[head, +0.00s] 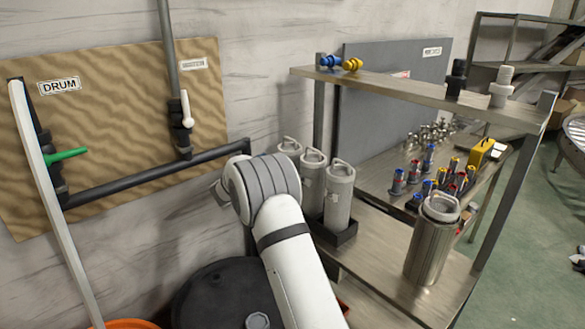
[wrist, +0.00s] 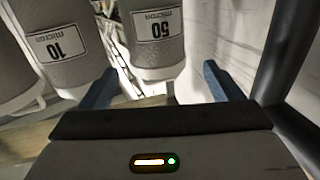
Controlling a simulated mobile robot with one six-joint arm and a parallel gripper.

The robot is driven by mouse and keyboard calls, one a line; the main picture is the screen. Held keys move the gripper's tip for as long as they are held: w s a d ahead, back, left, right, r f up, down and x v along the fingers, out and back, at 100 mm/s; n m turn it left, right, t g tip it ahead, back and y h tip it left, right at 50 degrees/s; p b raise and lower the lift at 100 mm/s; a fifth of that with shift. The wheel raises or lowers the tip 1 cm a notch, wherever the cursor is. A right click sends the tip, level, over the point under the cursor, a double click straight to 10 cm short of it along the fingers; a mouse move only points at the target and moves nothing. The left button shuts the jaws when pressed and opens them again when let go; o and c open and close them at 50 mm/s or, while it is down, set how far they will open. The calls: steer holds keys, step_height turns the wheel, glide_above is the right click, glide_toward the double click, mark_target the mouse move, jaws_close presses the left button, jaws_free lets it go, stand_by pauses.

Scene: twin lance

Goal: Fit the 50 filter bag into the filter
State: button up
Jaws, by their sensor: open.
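In the wrist view, the filter bag marked 50 MICRON (wrist: 153,20) is a light grey cylinder. It appears upside down in the picture. My gripper (wrist: 160,68) is open, its two blue fingers spread on either side below the bag's near end; I see no grip on it. In the head view, three grey bags with top handles stand in a row: back (head: 289,146), middle (head: 313,160), front (head: 340,195). Their labels are unreadable there, and the gripper is hidden behind my arm. The filter, a steel canister (head: 427,250), stands upright on the lower shelf, with a light handled piece at its top.
A bag marked 10 MICRON (wrist: 75,65) is left of the 50 bag. The front bag stands in a black tray (head: 343,235). A rack post (head: 317,110) and upper shelf (head: 430,90) are close by. A wall pipe (head: 155,175) runs left of my arm.

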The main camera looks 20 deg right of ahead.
steer(key=p+x, duration=0.2)
steer(key=x, duration=0.5)
steer(key=shift+d, duration=0.25)
steer(key=shift+w+f, duration=0.1)
steer(key=c, duration=1.1)
